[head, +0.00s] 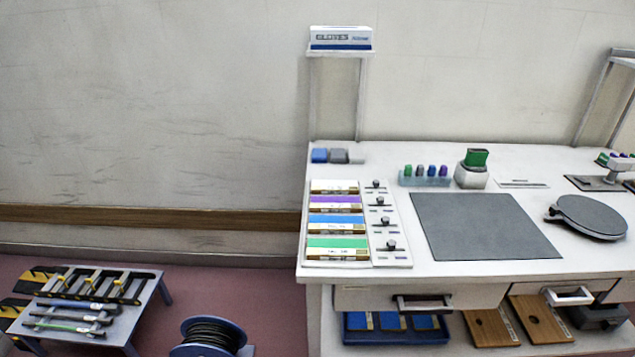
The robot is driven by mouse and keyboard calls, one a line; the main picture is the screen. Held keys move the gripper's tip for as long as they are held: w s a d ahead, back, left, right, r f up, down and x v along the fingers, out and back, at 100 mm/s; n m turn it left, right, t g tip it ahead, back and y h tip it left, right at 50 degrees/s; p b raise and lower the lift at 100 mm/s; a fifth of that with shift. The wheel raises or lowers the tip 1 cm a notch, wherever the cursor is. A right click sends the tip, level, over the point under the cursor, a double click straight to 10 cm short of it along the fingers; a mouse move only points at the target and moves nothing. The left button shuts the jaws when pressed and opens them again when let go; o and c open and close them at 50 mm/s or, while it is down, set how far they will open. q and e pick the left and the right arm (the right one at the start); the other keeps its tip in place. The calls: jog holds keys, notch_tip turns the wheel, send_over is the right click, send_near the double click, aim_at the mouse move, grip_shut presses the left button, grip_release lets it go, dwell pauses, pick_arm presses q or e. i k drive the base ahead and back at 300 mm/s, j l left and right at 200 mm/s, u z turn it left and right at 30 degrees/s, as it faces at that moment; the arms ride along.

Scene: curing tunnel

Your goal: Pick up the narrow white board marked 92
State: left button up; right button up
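I cannot read the number 92 anywhere in the head view. A narrow white board (401,250) with several black knobs or clips lies near the left end of the white table, and any marking on it is too small to read. Left of it and close beside it is a row of strips with white, purple, blue (336,222) and green (337,243) bands. A small white strip (522,183) lies at the back of the table. Neither of my grippers is in view.
A dark grey mat (485,227) lies bare mid-table. A round grey turntable (590,216) is right of it. Small bottles in a rack (425,181) and a green-topped white device (471,177) stand behind. A low stand (130,310) and a cable reel (207,340) are on the floor at left.

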aim_at(332, 188)
jog(key=i+j, duration=0.15)
jog(key=j, duration=0.15)
jog(key=i+j, duration=0.1)
jog(key=j, duration=0.25)
jog(key=i+j, duration=0.15)
jog(key=j, duration=0.15)
jog(key=i+j+z, duration=0.1)
jog(key=j+z, duration=0.2)
jog(key=i+j+z, duration=0.1)
jog(key=j+z, duration=0.15)
jog(key=j, duration=0.25)
